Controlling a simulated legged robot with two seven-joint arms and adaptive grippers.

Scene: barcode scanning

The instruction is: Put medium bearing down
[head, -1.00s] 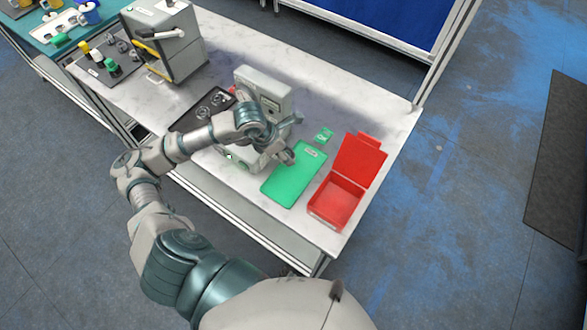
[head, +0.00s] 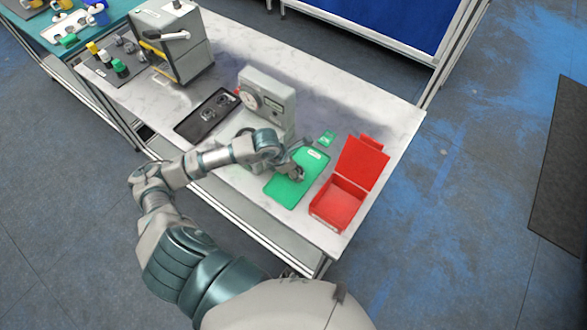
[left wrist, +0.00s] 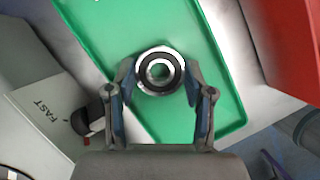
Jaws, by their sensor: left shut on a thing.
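My left gripper (left wrist: 159,88) is shut on the medium bearing (left wrist: 143,58), a shiny metal ring with a dark band, seen face-on between the fingers in the left wrist view. Behind the bearing lies the green mat (left wrist: 215,98). In the head view my left gripper (head: 299,164) is over the upper part of the green mat (head: 283,192). The bearing is too small there to make out clearly. I cannot tell whether it touches the mat. My right gripper does not show.
An open red bin (head: 336,206) stands right of the mat. A grey testing device (head: 268,98) stands behind my arm, with a black tray (head: 190,126) holding parts to its left. A small green card (head: 327,138) lies beyond the mat. The table's back right is clear.

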